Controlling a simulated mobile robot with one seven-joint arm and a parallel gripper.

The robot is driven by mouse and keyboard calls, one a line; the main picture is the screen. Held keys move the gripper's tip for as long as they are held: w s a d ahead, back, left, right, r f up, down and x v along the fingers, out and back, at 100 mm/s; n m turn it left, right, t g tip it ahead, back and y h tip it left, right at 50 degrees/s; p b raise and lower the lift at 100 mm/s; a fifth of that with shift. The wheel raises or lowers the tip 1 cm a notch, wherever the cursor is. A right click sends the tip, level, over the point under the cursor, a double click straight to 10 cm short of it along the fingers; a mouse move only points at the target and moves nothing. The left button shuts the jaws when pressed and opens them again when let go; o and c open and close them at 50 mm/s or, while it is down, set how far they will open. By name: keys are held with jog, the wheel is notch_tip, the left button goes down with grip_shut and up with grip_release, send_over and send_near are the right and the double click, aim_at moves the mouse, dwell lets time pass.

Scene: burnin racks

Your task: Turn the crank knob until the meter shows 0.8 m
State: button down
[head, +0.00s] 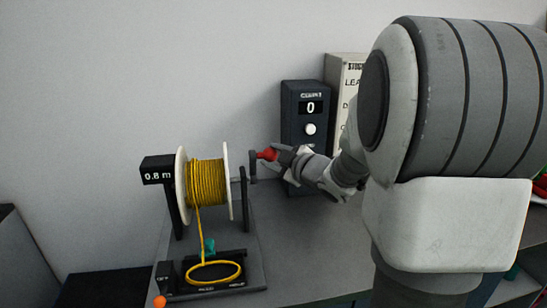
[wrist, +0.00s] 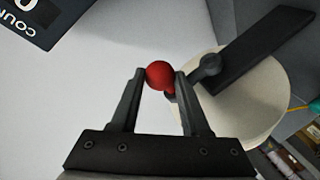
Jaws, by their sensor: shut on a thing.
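The crank knob (head: 267,154) is red and sits at the end of the dark crank arm (head: 252,166), on the right side of a white spool (head: 228,190) wound with yellow cord (head: 206,182). The black meter (head: 158,170) at the spool's left reads 0.8 m. My gripper (head: 274,154) reaches the knob from the right. In the wrist view my gripper (wrist: 160,78) has its two fingers shut on the red knob (wrist: 159,75). The spool's white flange (wrist: 240,100) is behind the fingers there.
A loop of yellow cord (head: 215,281) lies on the base in front of the spool, beside a teal piece (head: 208,247). A dark counter box (head: 305,110) showing 0 stands behind my gripper. A pale labelled box (head: 342,75) is beside it. The grey bench (head: 300,250) is bare at front right.

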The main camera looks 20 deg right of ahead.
jog(key=c, duration=0.5)
grip_release()
jog(key=shift+f, duration=0.4)
jog(key=shift+o, duration=1)
jog(key=shift+r, duration=0.2)
